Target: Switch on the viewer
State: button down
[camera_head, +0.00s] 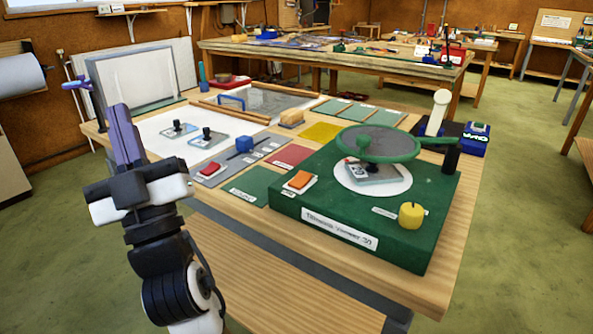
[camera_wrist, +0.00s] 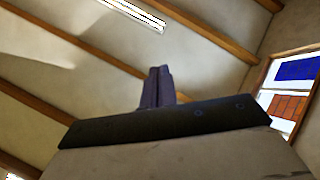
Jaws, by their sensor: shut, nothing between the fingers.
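The viewer (camera_head: 345,212) is a dark green box with a label on its front, near the table's right front corner. An orange rocker switch (camera_head: 299,180) sits on a white base at its left side; whether it is on or off I cannot tell. A yellow knob (camera_head: 411,214) stands at its front right. A round green-rimmed glass (camera_head: 378,144) hangs over a white disc bearing a small grey piece. My gripper (camera_head: 118,108) is shut, pointing up, left of and apart from the viewer. In the wrist view its purple fingers (camera_wrist: 156,72) are together against the ceiling.
A red switch (camera_head: 208,169) sits on a grey panel left of the viewer, with a blue block (camera_head: 244,144) beyond. Two small plates with black knobs lie on a white sheet (camera_head: 160,141). A white cylinder (camera_head: 437,112) stands behind the viewer.

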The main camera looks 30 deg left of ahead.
jog(key=w+d+f+m+t+h+p, duration=0.1)
jog(key=w+d+f+m+t+h, duration=0.15)
jog(key=w+f+m+h, duration=0.6)
jog(key=w+d+f+m+t+h+p, duration=0.1)
jog(key=w+m+t+h+p, duration=0.3)
jog(key=h, duration=0.9)
jog(key=w+d+f+m+g+h+b, duration=0.1)
jog(key=w+d+f+m+g+h, duration=0.1)
jog(key=d+f+m+g+h, duration=0.1)
jog(key=d+f+m+h, duration=0.1)
jog(key=d+m+h, duration=0.1)
jog(key=h, duration=0.1)
jog(key=shift+w+d+f+g+b, duration=0.2)
jog(key=shift+w+g+b, duration=0.1)
jog(key=shift+w+g, duration=0.1)
jog(key=shift+m, duration=0.25)
jog(key=p, duration=0.2)
send_over(297, 184)
jog(key=s, duration=0.1)
jog(key=shift+s+f, duration=0.15)
jog(key=f, duration=0.1)
jog(key=w+f, duration=0.1)
jog(key=f, duration=0.1)
jog(key=shift+p, duration=0.35)
jog(key=shift+w+f, duration=0.1)
jog(key=shift+f, duration=0.5)
jog(key=shift+r, duration=0.1)
